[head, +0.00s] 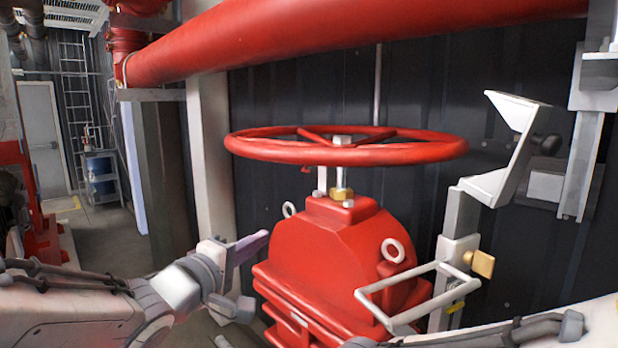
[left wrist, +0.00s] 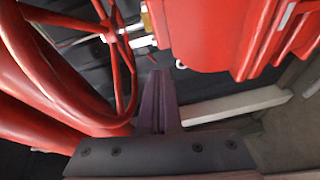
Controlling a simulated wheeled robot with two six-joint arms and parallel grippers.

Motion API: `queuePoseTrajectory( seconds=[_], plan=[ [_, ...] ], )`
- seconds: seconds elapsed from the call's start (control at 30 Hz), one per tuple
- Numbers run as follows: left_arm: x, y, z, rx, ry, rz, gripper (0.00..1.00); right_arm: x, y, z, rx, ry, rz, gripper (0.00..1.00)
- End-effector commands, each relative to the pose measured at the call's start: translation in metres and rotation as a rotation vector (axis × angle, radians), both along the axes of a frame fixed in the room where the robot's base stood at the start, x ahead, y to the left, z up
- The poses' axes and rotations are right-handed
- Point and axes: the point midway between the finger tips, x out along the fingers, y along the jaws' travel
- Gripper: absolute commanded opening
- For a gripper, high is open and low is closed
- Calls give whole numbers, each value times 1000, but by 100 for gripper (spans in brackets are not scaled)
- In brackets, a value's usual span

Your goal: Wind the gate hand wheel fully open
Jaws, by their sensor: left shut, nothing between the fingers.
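The red gate hand wheel (head: 425,152) lies roughly flat on top of the red valve body (head: 330,240) in the head view. A brass nut (head: 341,194) and stem sit under its hub. My left gripper (head: 252,246) is at the valve body's left side, below the wheel's left rim and apart from the rim. Its fingers are shut with nothing between them. In the left wrist view the shut fingers (left wrist: 158,105) point up, with the wheel (left wrist: 122,60) at the left and the valve body (left wrist: 210,35) at the upper right. My right gripper is out of view.
A large red pipe (head: 330,40) crosses above the wheel. A white post (head: 210,150) stands left of the valve. A bracket with a slanted white plate (head: 512,150) and a brass knob (head: 482,264) stands at right, beside a white bar frame (head: 415,290).

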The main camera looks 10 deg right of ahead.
Motion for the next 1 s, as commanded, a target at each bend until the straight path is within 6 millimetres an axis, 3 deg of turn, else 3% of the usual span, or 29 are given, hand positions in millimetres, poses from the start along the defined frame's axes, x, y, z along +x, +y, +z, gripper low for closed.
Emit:
queuePoseTrajectory(
  seconds=[0.1, 0.2, 0.47, 0.67, 1.0],
  plan=[
    [-4, 2, 33, -292, -19, -126, 0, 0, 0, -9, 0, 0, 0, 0],
    [-16, 2, 52, -468, 5, -253, 0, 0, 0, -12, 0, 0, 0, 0],
    [-36, 0, 74, -653, 74, -431, 0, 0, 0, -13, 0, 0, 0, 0],
    [-24, -20, 86, -660, 80, -442, 0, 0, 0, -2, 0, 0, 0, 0],
    [18, -74, 111, -659, 79, -439, 0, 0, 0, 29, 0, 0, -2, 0]
  ],
)
